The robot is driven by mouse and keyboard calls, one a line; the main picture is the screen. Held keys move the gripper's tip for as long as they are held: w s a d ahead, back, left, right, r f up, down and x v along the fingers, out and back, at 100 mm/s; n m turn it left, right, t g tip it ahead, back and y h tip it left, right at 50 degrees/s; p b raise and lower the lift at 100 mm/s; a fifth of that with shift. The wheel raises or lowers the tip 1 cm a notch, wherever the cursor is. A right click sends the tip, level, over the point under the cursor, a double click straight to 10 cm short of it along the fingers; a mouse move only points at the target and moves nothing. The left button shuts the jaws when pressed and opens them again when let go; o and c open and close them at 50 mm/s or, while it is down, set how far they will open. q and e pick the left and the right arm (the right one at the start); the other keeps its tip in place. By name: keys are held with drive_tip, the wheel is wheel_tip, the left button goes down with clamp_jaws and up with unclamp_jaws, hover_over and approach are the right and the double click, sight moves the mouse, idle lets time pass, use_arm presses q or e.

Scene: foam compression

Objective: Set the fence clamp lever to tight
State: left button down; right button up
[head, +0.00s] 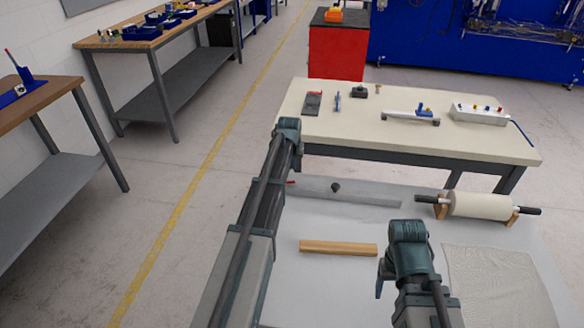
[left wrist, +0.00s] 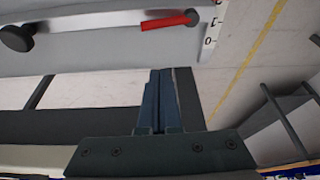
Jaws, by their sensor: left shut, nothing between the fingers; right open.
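The fence is a long pale grey bar (head: 365,196) lying across the far part of the near table. Its clamp lever (head: 290,182) shows as a small red bit at the fence's left end, partly behind my left arm. In the left wrist view the red lever (left wrist: 165,23) lies nearly along the bar, with a dark pivot at its right end. My left gripper (left wrist: 160,72) is shut and empty, below and apart from the lever in that view. My right gripper (head: 381,277) is open and partly hidden by its arm, right of the wooden strip.
A round black knob (head: 335,187) stands on the fence. A wooden strip (head: 338,248) lies in front of it. A roller (head: 480,205) on wooden stands and a grey sheet (head: 490,285) lie to the right. A second table (head: 450,145) stands behind.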

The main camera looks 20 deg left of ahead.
use_arm(q)
drive_tip(key=shift+f+b, duration=0.35)
drive_tip(key=shift+f, duration=0.55)
use_arm(e)
drive_tip(key=shift+f, duration=0.9)
use_arm(q)
drive_tip(key=s, duration=0.1)
drive_tip(key=s+d, duration=0.1)
drive_tip(key=s, duration=0.1)
drive_tip(key=shift+s, duration=0.25)
